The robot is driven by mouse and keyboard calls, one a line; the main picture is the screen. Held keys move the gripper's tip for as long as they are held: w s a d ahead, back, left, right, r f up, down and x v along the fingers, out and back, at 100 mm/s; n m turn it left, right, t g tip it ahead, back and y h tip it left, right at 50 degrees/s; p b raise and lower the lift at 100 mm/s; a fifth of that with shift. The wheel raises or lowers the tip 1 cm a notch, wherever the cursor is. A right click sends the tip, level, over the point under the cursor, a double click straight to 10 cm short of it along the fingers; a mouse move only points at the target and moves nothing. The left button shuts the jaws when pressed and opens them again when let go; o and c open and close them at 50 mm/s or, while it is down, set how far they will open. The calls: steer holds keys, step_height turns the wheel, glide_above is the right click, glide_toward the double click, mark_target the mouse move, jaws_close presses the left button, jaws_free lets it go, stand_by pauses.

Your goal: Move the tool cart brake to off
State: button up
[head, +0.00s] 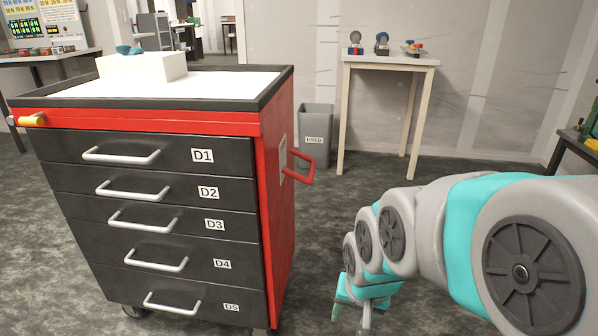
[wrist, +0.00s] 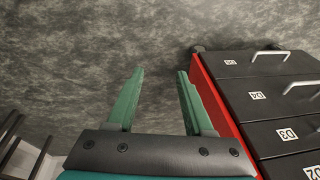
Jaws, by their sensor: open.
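The red and black tool cart (head: 279,215) stands at the left in the head view, with drawers labelled D1 to D5. A red bar handle (head: 304,168) sticks out from its right side, by a pale label plate (head: 282,159) too slanted to read. I cannot tell whether this bar is the brake or which setting it has. My gripper (head: 352,316) is low, right of the cart, pointing down. In the wrist view my gripper (wrist: 161,75) is open and empty above the floor, with the cart's red side (wrist: 213,100) just right of its fingers.
A grey bin (head: 315,135) marked USED and a small table (head: 390,60) with several small items stand behind. A white box (head: 142,68) with a teal item is on the cart top. The grey floor (head: 325,215) between cart and arm is clear.

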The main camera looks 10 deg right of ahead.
steer(key=w+a+f+m+t+b, duration=0.1)
steer(key=w+m+t+b, duration=0.1)
steer(key=w, duration=0.5)
steer(key=w+f+m+t+b, duration=0.1)
steer(key=w+m+t, duration=0.15)
steer(key=w, duration=0.55)
steer(key=m+t+y+b, duration=0.1)
steer(key=m+t+b, duration=0.8)
steer(key=m+t, duration=0.5)
glide_toward(311, 169)
steer(key=w, duration=0.3)
steer(key=shift+m+g, duration=0.45)
steer(key=shift+r+x, duration=0.15)
steer(key=shift+x, duration=1.55)
steer(key=shift+r+x, duration=0.1)
steer(key=shift+x, duration=1.55)
steer(key=shift+s+r, duration=0.1)
jaws_close()
steer(key=shift+a, duration=0.1)
